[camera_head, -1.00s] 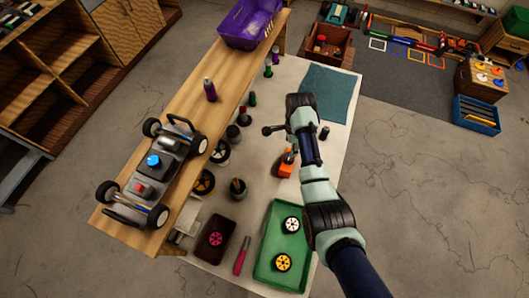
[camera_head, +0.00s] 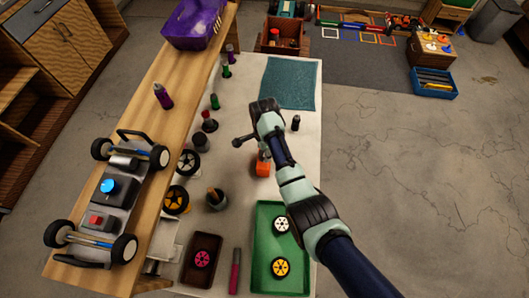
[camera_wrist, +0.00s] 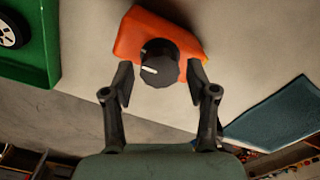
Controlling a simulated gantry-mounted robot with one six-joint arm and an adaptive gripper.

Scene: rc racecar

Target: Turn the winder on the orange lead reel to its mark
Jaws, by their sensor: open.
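The orange lead reel (camera_head: 263,168) stands on the white tabletop, partly hidden by my arm in the head view. In the wrist view the orange reel (camera_wrist: 150,33) carries a dark round winder (camera_wrist: 159,64) with a white line on its left side. I cannot make out a separate mark on the reel. My gripper (camera_wrist: 160,84) is open, its two fingers on either side of the winder and just short of it, with gaps on both sides. In the head view the fingertips are hidden behind my arm.
A green tray (camera_head: 257,255) with wheels lies in front of the reel. A teal cloth (camera_head: 290,82) lies behind it. A dark pot (camera_head: 216,199), loose wheels and several bottles stand to the left. An RC car chassis (camera_head: 110,195) rests on the wooden shelf (camera_head: 196,75).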

